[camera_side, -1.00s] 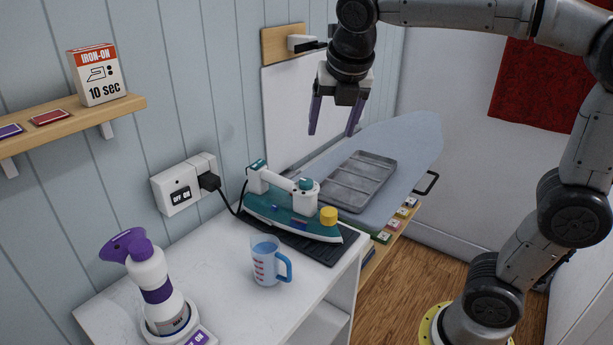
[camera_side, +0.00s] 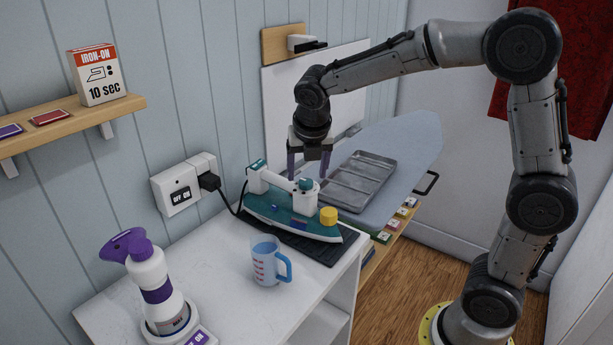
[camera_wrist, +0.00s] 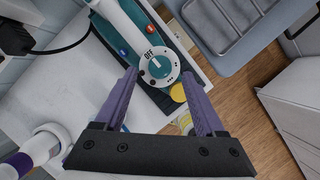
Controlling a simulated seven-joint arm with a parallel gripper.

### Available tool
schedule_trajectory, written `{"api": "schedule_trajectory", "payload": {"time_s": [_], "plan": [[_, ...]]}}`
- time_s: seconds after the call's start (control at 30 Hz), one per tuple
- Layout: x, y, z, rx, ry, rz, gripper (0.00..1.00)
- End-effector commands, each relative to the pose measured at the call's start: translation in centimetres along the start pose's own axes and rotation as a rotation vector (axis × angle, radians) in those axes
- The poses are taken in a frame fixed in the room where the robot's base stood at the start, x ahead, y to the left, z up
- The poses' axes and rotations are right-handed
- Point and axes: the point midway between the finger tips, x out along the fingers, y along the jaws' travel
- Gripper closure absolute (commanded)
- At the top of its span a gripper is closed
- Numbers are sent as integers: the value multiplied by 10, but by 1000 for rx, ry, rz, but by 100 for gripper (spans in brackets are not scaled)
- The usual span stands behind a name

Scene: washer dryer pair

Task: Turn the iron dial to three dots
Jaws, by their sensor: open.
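The teal and white iron (camera_side: 290,215) lies on a dark ribbed mat (camera_side: 325,248) on the white counter. Its round teal dial (camera_wrist: 158,65) sits on a white collar; the word OFF is readable beside it, with small dark marks around the rim. The dial's white line appears to lie toward OFF. The dial also shows in the side view (camera_side: 306,184). My gripper (camera_side: 308,177) is open and empty, pointing down above the dial. In the wrist view its purple fingers (camera_wrist: 160,75) are on either side below the dial, apart from it.
A yellow knob (camera_side: 328,216) is on the iron's front. A blue measuring cup (camera_side: 266,262) and a purple-white spray bottle (camera_side: 150,280) stand on the counter. A metal tray (camera_side: 358,180) lies on the ironing board (camera_side: 410,150). The iron's cord runs to a wall socket (camera_side: 178,190).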

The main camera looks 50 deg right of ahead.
Motion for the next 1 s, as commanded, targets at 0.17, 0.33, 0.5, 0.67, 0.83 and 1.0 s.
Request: {"api": "schedule_trajectory", "payload": {"time_s": [0.17,0.33,0.5,0.67,0.83,1.0], "plan": [[19,0,0,-1,1,-2,28],[24,0,0,0,0,0,28],[24,0,0,0,0,0,28],[24,0,0,0,0,0,48],[24,0,0,0,0,0,79],[24,0,0,0,0,0,100]]}}
